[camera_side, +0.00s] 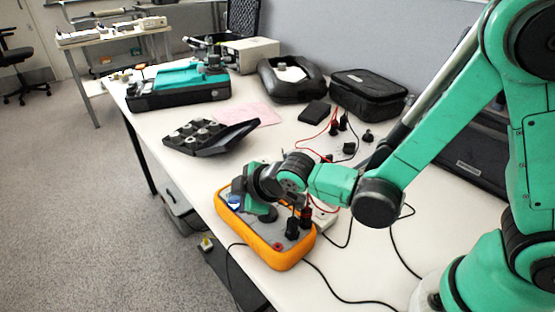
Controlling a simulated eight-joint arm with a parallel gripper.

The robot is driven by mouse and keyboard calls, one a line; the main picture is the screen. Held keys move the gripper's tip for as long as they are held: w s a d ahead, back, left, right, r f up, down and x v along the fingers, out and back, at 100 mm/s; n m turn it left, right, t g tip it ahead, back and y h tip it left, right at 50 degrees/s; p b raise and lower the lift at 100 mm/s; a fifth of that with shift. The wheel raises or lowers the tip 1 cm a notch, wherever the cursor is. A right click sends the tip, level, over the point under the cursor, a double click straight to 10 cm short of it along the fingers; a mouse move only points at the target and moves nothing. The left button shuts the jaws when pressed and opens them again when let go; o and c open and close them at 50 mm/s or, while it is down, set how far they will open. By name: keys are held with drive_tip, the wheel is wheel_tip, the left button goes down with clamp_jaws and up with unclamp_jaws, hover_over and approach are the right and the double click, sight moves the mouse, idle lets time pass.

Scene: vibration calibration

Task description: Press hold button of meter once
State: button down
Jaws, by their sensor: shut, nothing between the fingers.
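The meter (278,262) lies on the white table near its front edge. It has an orange-yellow rim and a grey face. Black and red plugs stand in its lower right part, with leads running off. My gripper (240,205) is over the upper left part of the meter's face, low and close to it. It is shut with nothing held. My gripper and wrist cover much of the face, so the hold button cannot be made out. I cannot tell whether the fingertips touch the meter.
A black tray of round parts (198,135) stands behind the meter, near a pink sheet (246,115). Black cases (368,95) and a teal-and-black device (178,88) are at the back. Cables cross the table to the right of the meter. The table's front edge is close.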

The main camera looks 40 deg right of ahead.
drive_tip(key=shift+r, duration=0.8)
drive_tip(key=shift+r, duration=2.5)
drive_tip(key=shift+d, duration=0.1)
drive_tip(key=s+d+r+m+g+h, duration=0.1)
drive_tip(key=s+d+r+m+h, duration=0.1)
drive_tip(key=s+d+m, duration=0.8)
drive_tip(key=shift+s+d+r+m+g, duration=0.15)
drive_tip(key=shift+s+d+m+g, duration=0.2)
drive_tip(key=shift+d+m, duration=0.6)
drive_tip(key=shift+w+d+n, duration=0.1)
drive_tip(key=shift+d+n, duration=0.1)
drive_tip(key=shift+n, duration=0.05)
